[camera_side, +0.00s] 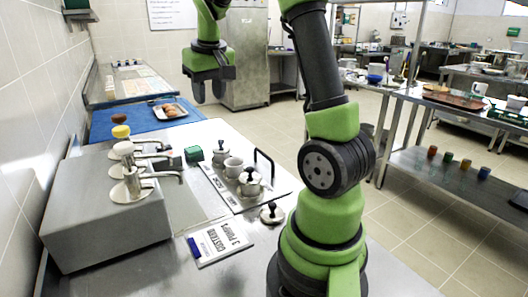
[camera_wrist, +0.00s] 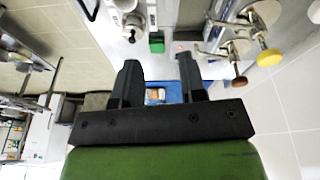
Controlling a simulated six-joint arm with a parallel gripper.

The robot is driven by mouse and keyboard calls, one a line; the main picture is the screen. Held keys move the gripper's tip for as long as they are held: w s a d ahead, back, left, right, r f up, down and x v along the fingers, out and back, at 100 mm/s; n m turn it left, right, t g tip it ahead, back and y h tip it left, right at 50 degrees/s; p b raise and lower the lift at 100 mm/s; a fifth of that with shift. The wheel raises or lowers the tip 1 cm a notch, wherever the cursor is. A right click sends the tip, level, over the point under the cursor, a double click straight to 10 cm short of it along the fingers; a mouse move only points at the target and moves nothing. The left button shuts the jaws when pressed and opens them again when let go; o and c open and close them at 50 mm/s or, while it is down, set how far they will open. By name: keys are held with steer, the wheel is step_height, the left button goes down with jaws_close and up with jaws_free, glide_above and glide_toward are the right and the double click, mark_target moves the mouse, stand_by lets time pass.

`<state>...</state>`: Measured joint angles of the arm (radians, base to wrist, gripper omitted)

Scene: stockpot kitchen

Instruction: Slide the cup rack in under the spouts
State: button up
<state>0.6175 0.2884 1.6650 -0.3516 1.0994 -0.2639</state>
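The cup rack (camera_side: 222,188) is a low, pale tray with an upright black handle (camera_side: 264,166), standing on the counter to the right of the pump dispenser. It carries a few metal cups; the near one (camera_side: 249,184) and far one (camera_side: 220,153) have black-knobbed lids, and the middle one (camera_side: 233,166) looks open. The steel dispenser (camera_side: 95,215) has pumps with spouts (camera_side: 165,150) pointing toward the rack; the rack stands outside them. My gripper (camera_side: 208,92) is raised beyond the rack, fingers apart and empty; the wrist view shows the gap (camera_wrist: 158,80).
A loose lid (camera_side: 271,215) and a pump sign (camera_side: 220,241) lie near the rack. A green block (camera_side: 193,154) sits behind it, between rack and dispenser. A food tray (camera_side: 180,117) rests on a blue mat (camera_side: 105,125) farther back. Open floor lies right of the counter.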

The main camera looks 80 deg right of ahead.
steer(key=s+d+f+m+g, duration=0.1)
steer(key=s+d+f+g, duration=0.1)
steer(key=d+f, duration=0.55)
steer(key=g, duration=0.2)
glide_toward(265, 155)
steer(key=shift+m+y, duration=0.3)
steer(key=shift+m, duration=0.1)
steer(key=x, duration=0.8)
steer(key=shift+d+f, duration=0.2)
steer(key=shift+d, duration=0.2)
jaws_close()
